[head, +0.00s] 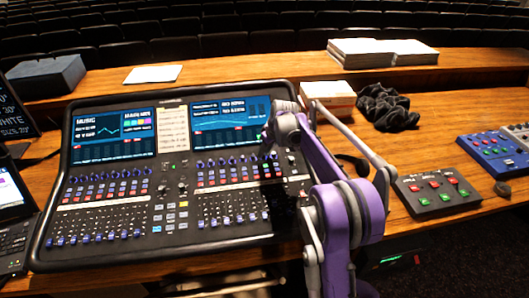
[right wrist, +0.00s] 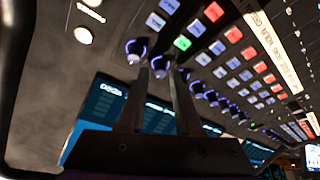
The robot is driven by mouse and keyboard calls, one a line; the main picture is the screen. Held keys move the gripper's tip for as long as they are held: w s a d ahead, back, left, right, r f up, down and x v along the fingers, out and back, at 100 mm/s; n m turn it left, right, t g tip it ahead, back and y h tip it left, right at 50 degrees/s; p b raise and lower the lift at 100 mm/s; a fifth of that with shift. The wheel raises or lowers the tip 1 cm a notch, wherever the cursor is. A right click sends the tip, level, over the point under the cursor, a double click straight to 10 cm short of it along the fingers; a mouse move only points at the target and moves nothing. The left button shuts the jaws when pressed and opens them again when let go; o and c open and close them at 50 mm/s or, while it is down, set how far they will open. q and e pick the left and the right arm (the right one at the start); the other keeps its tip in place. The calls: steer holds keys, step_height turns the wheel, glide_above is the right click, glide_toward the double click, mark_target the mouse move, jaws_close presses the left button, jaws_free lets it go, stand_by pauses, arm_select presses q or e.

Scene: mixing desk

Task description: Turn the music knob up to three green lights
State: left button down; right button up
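The mixing desk (head: 158,262) is wide and black, with two blue screens, rows of lit buttons and purple-ringed knobs. The left screen (head: 112,130) reads "MUSIC". My right gripper (head: 267,141) is at the desk's right part, in front of the right screen (head: 232,122). In the right wrist view its two fingers (right wrist: 158,72) are apart, with a purple-ringed knob (right wrist: 160,64) showing between the tips; contact is not clear. A second knob (right wrist: 137,48) is beside it. A green-lit button (right wrist: 182,43) is near these knobs. I cannot read which knob is music. My left gripper is not in view.
A black button box (head: 437,194) and a blue control box (head: 490,150) are on the wooden desk to the right. A dark crumpled cloth (head: 386,107) and a book (head: 328,94) lie behind my right arm. Another screen stands at the left edge.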

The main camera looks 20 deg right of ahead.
steer(key=shift+w+a+f, duration=0.1)
steer(key=shift+w+f, duration=0.15)
steer(key=shift+f, duration=0.3)
jaws_close()
steer(key=shift+a+m+t+h+b, duration=0.15)
steer(key=shift+m+h, duration=0.35)
steer(key=shift+m, duration=1.1)
steer(key=shift+d+m+t+h+b, duration=0.15)
steer(key=shift+m+h, duration=0.35)
steer(key=shift+m, duration=1.1)
steer(key=shift+a, duration=0.1)
